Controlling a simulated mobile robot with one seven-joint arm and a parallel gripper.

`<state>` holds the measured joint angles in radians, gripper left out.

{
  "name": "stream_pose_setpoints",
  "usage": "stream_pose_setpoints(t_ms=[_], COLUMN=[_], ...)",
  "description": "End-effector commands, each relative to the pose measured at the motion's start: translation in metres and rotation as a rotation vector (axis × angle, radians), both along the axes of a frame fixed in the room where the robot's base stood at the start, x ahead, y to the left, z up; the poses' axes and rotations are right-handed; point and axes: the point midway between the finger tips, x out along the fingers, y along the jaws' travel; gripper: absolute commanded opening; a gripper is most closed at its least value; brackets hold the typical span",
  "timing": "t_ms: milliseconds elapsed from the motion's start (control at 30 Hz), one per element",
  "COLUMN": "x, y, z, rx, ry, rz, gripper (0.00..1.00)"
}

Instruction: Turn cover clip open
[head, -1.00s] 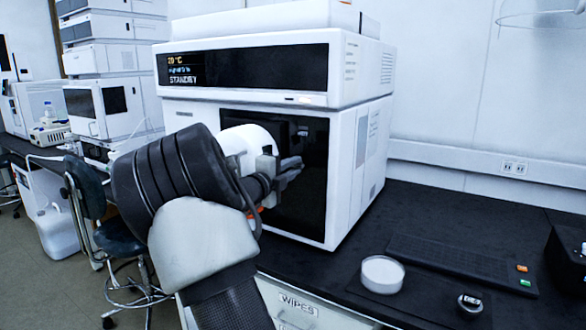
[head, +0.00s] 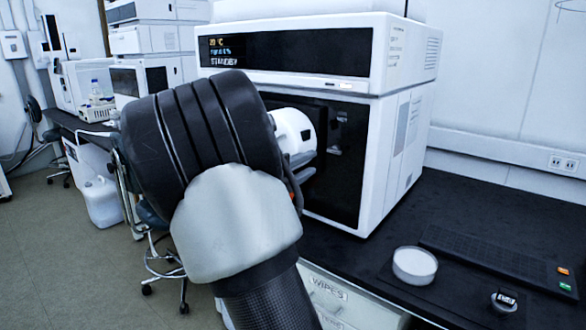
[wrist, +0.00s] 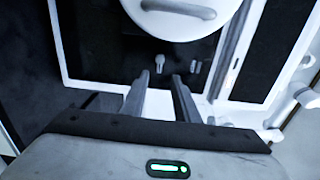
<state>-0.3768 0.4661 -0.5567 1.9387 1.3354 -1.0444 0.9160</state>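The instrument (head: 290,60) is a white box with a dark front panel (head: 335,185), and its display reads STANDBY. Small light fittings show on the panel's upper part in the head view (head: 336,149). In the wrist view, one small pale fitting (wrist: 160,62) lies just beyond my fingertips and another (wrist: 194,66) is to its right. I cannot tell for sure which is the cover clip. My gripper (wrist: 161,76) is open, with a gap between its fingers and nothing seen between them. In the head view my arm hides most of the gripper and the panel's left part.
A white round dish (head: 414,266), a dark keypad (head: 490,262) and a small round device (head: 504,301) are on the black bench right of the instrument. A drawer marked WIPES (head: 335,300) is below. A large white rounded part (wrist: 185,15) fills the wrist view's top.

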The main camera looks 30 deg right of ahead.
Motion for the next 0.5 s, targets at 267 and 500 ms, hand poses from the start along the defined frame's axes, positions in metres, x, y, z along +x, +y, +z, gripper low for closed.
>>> stream_pose_setpoints(t_ms=[267, 500], x=[-0.018, -0.023], y=[0.046, 0.055], z=[0.001, 0.0], rx=[0.0, 0.0], ry=[0.0, 0.0], rz=[0.003, -0.001], gripper=[0.28, 0.28])
